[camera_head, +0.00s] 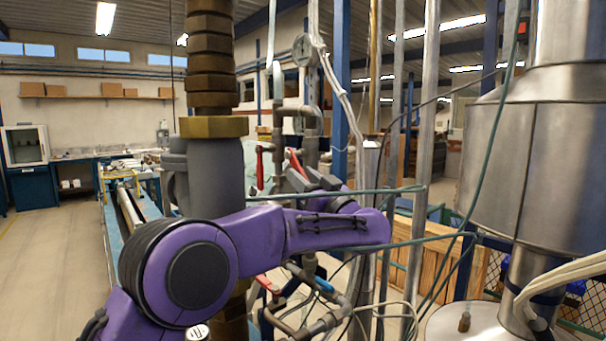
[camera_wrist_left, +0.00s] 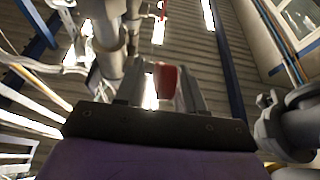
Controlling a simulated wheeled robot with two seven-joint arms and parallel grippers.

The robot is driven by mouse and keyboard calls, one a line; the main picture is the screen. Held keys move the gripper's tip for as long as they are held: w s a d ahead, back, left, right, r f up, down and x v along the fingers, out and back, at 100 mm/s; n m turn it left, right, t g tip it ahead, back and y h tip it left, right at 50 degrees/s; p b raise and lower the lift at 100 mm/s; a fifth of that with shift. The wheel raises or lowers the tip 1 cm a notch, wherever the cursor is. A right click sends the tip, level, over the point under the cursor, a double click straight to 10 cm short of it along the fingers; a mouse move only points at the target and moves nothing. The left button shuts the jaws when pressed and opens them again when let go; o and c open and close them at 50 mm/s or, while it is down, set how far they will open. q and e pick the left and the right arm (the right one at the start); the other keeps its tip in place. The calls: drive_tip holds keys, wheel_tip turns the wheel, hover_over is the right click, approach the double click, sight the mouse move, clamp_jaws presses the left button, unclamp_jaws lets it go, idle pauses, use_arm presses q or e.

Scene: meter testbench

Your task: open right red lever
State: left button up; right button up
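The right red lever (camera_head: 295,162) stands tilted on the pipework in the middle of the head view. A second red lever (camera_head: 260,168) stands to its left, nearly upright. My left gripper (camera_head: 302,179) is just below and in front of the right red lever. In the left wrist view, a red lever (camera_wrist_left: 167,80) shows between the fingertips of my left gripper (camera_wrist_left: 160,88). A bright gap separates it from the left finger; it lies close to the right finger, and I cannot tell if they touch. The lever's lower part is hidden in the head view. My right gripper is not in view.
A thick dark pipe with a brass collar (camera_head: 213,127) stands left of the levers. Thin green hoses (camera_head: 400,189) cross near my arm. A lower red lever (camera_head: 267,284) and a blue lever (camera_head: 324,284) sit below my forearm. A large steel vessel (camera_head: 500,150) fills the right.

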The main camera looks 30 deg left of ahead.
use_arm(q)
drive_tip(key=shift+s, duration=0.1)
clamp_jaws()
drive_tip(key=b, duration=0.1)
drive_tip(key=f+y+b, duration=0.1)
drive_tip(key=b, duration=0.1)
drive_tip(key=shift+w+a+f+t+y+b, duration=0.25)
drive_tip(key=shift+a+f+t+y+b, duration=0.05)
drive_tip(key=shift+a+f+y+b, duration=0.1)
drive_tip(key=shift+a+r+y, duration=0.1)
drive_tip(key=shift+r+y, duration=0.05)
drive_tip(key=shift+y, duration=0.15)
drive_tip(key=shift+w+r, duration=0.1)
drive_tip(key=shift+r, duration=0.1)
unclamp_jaws()
drive_tip(key=shift+a, duration=0.1)
